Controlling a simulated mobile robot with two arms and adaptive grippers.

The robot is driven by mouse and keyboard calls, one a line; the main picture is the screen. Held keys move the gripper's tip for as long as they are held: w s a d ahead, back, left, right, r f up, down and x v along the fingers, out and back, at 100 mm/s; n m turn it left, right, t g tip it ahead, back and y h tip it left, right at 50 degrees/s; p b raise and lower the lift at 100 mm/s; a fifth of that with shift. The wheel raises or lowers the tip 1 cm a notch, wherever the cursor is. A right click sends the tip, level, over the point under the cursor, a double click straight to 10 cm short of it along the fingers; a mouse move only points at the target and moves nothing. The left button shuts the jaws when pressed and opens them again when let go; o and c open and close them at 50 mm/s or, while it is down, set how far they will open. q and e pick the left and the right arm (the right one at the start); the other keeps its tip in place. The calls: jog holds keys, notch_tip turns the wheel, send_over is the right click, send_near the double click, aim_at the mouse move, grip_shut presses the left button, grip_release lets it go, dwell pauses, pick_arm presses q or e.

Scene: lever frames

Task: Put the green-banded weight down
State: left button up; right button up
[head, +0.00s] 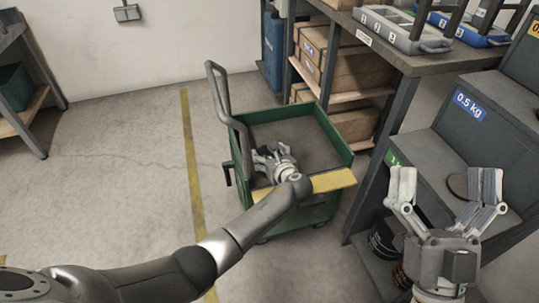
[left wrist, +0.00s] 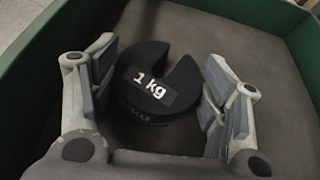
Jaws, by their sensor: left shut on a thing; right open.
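A black slotted weight (left wrist: 157,80) labelled "1 kg" sits between the fingers of my left gripper (left wrist: 160,95) in the left wrist view. My left gripper is shut on it. My right gripper (head: 446,195) is open and empty, in front of the stepped grey rack (head: 440,150) at the right.
A round dark disc (head: 458,187) lies on the rack's lower step, behind my right gripper's fingers. The cart has green walls, a grey handle (head: 217,90) and a yellow front edge (head: 334,181). A workbench (head: 408,62) with trays stands behind it.

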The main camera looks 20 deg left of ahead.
pick_arm(q)
jog(key=shift+w+r, duration=0.1)
jog(key=shift+r, duration=0.05)
jog(key=o, duration=1.9)
jog(key=shift+f, duration=0.2)
jog(key=shift+c, duration=0.2)
pick_arm(e)
jog(key=shift+s+r+y, duration=0.1)
jog(key=shift+y, duration=0.2)
pick_arm(q)
jog(key=shift+r, duration=0.15)
